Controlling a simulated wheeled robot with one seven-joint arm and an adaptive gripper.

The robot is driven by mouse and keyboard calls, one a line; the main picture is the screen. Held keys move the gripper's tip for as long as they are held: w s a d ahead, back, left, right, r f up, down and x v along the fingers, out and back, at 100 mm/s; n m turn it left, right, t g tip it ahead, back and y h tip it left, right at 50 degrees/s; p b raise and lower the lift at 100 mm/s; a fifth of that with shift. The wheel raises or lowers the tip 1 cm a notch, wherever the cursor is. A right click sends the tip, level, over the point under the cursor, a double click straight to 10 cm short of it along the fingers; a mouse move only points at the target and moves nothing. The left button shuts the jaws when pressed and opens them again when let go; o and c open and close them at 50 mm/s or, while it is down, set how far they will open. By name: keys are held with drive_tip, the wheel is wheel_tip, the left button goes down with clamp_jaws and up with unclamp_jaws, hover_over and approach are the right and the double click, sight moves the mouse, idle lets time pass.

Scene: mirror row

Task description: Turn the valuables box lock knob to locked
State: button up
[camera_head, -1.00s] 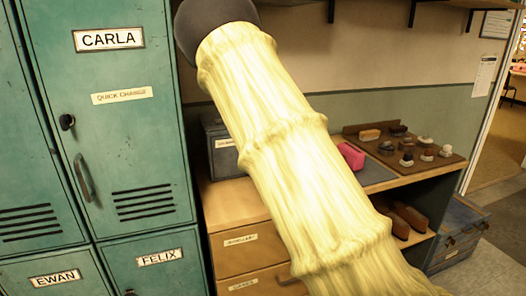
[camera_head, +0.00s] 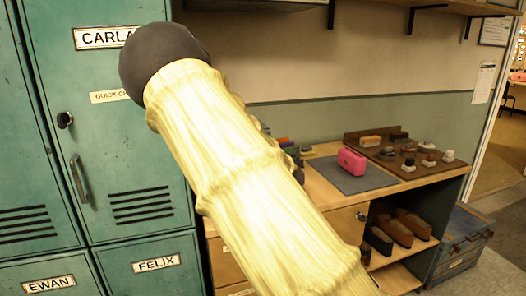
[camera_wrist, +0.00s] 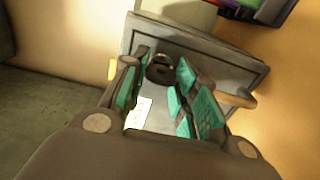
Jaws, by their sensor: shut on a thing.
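In the wrist view, the grey valuables box (camera_wrist: 247,72) shows its face, with a pale label (camera_wrist: 140,112) on it. The dark round lock knob (camera_wrist: 160,69) is on this face, between the teal pads of my gripper (camera_wrist: 161,80). My gripper is shut on the knob, one finger on each side. The knob's exact turn angle cannot be read. In the head view, my arm hides the box, the knob and my gripper.
Green lockers (camera_head: 130,165) stand at the left. The bench holds a pink block (camera_head: 351,161) on a dark mat (camera_head: 350,182) and a brown board (camera_head: 440,168) with several brushes. Shoes (camera_head: 397,229) sit on the shelf below. Multicoloured items (camera_wrist: 262,9) lie beyond the box.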

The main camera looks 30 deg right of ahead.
drive_tip(key=o, duration=1)
drive_tip(key=shift+s, duration=0.1)
drive_tip(key=v, duration=1.1)
drive_tip(key=shift+s+f, duration=0.1)
drive_tip(key=shift+s, duration=0.3)
